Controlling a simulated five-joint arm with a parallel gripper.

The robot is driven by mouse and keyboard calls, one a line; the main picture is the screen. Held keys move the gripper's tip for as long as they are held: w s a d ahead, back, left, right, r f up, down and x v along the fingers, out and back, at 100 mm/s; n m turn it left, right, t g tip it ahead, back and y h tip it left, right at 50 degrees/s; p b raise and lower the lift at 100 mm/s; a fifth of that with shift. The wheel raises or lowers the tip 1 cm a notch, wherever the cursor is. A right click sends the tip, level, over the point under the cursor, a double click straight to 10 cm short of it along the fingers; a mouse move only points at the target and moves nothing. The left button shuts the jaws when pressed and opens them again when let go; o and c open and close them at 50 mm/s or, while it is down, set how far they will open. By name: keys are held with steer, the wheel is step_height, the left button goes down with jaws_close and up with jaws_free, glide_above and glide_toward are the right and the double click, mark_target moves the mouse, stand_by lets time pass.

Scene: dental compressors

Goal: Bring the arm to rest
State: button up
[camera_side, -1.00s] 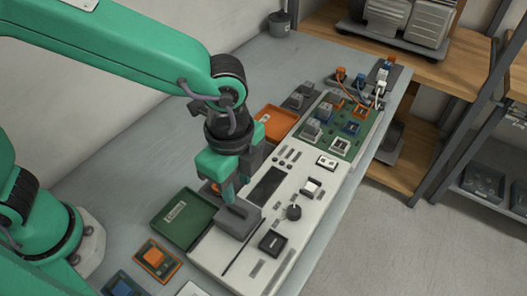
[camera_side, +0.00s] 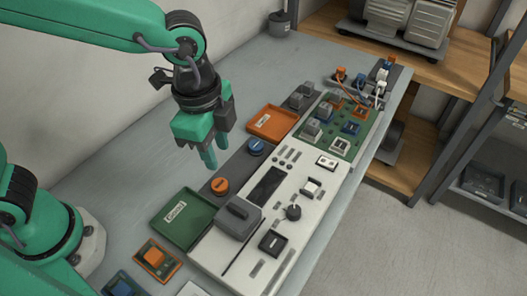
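My gripper (camera_side: 211,158) hangs above the grey table (camera_side: 140,150), its green fingers pointing down. The two fingers look apart, with nothing seen between them. It is left of and above the white panel (camera_side: 300,200), close to a dark strip that carries an orange knob (camera_side: 219,186) and a blue knob (camera_side: 256,146). It does not appear to touch anything. A dark grey block (camera_side: 238,217) sits on the panel's left part, clear of my gripper.
A green tray (camera_side: 183,219) and an orange tray (camera_side: 273,123) lie beside the panel. A green circuit board (camera_side: 338,128) with several grey, blue and orange parts is at the far end. An orange-framed square (camera_side: 156,260) lies near the front. The table's back left is clear.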

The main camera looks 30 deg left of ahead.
steer(key=s+a+r+n+t, duration=0.2)
steer(key=a+n, duration=0.5)
steer(key=a, duration=0.4)
steer(key=s+a+r+n+t, duration=0.2)
steer(key=s+a+r+n, duration=0.1)
steer(key=a+n, duration=0.5)
steer(key=a, duration=0.3)
steer(key=shift+s+a+r+t+y, duration=0.15)
steer(key=shift+a+r+t+y, duration=0.15)
steer(key=shift+a+r+t, duration=0.1)
steer(key=shift+o, duration=0.5)
